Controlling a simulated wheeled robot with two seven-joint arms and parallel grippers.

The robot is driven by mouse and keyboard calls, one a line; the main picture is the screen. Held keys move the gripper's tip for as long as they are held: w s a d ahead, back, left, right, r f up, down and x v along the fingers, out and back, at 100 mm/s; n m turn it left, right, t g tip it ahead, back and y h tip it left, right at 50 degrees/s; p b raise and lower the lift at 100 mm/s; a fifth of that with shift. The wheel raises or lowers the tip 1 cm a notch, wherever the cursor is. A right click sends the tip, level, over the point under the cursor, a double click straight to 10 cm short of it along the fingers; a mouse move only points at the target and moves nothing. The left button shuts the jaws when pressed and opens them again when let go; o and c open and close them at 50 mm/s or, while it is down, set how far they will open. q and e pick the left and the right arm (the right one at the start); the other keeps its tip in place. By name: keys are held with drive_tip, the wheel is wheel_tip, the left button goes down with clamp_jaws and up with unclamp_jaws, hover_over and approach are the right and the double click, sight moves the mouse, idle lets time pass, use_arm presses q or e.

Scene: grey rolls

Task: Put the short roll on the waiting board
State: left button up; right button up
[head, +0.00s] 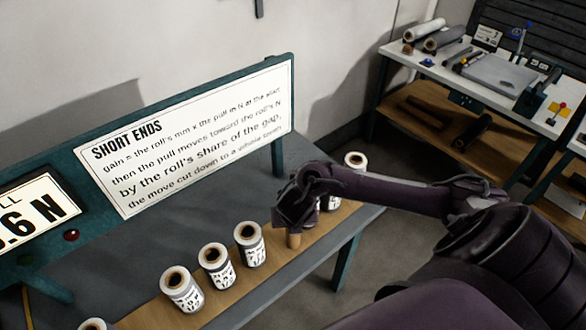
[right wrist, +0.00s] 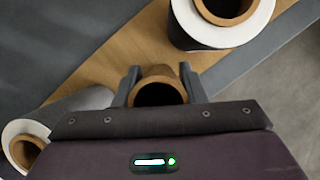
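A short brown roll (head: 294,240), like a bare cardboard core, is upright under my right gripper (head: 294,226) at the wooden board. In the right wrist view this roll (right wrist: 158,74) is between the two fingers of my right gripper (right wrist: 158,86), one close against each side. Whether they press on it, and whether its base touches the board, I cannot tell. The long wooden board (head: 148,318) runs along the bench's front edge; no label marks it as the waiting board. My left gripper is not in view.
Several white-wrapped rolls stand along the board, including one (head: 249,245) left of my gripper and one (head: 355,161) beyond it. In the wrist view, a large roll (right wrist: 228,22) is close at upper right. A sign (head: 190,140) stands behind. A side table (head: 455,75) is at right.

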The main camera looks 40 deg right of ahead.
drive_tip(key=o, duration=0.4)
drive_tip(key=shift+o, duration=0.2)
drive_tip(key=p+v, duration=0.6)
drive_tip(key=v, duration=0.6)
